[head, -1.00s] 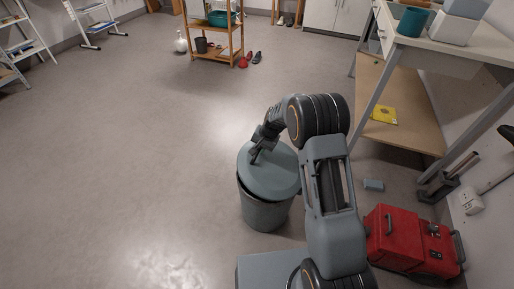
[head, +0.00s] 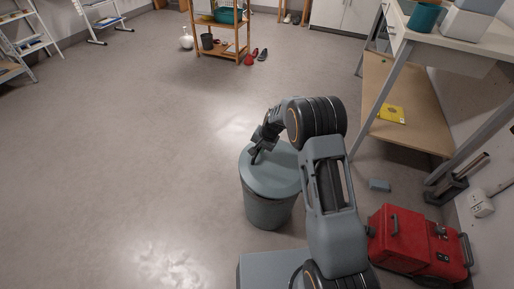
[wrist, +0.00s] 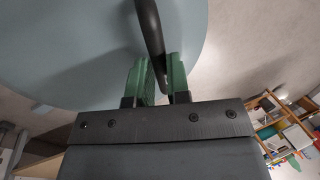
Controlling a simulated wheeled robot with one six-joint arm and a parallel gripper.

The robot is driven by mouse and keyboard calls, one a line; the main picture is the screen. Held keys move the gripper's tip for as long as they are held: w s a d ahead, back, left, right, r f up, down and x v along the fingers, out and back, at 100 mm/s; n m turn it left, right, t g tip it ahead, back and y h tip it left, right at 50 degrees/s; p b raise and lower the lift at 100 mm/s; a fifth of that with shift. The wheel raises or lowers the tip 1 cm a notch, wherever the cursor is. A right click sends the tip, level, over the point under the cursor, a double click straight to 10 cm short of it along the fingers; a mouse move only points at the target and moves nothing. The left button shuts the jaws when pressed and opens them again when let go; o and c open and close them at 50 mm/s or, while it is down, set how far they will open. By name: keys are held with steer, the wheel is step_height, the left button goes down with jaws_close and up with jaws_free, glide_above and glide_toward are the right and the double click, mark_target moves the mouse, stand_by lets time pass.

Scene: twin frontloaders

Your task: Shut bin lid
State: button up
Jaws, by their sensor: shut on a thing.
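The grey-green round bin (head: 268,212) stands on the floor in front of me. Its lid (head: 272,178) lies over the top and looks level, with no dark gap at the visible rim. My gripper (head: 256,156) is above the left part of the lid. In the wrist view, the green fingers of my gripper (wrist: 160,82) are shut on the lid's dark handle (wrist: 149,28). The pale blue-grey lid (wrist: 75,50) fills the upper left there. My arm hides the right side of the bin and lid in the head view.
A workbench (head: 440,42) with a lower shelf stands at the right. A wooden rack (head: 222,50) stands at the back. The floor left of the bin is clear.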

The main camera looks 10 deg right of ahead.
steer(key=shift+b+x, duration=1.15)
steer(key=shift+x, duration=0.8)
steer(key=shift+w+a, duration=0.1)
steer(key=o, duration=0.6)
steer(key=shift+o, duration=0.2)
step_height(320, 180, up, 8)
steer(key=p, duration=0.5)
steer(key=shift+p, duration=0.35)
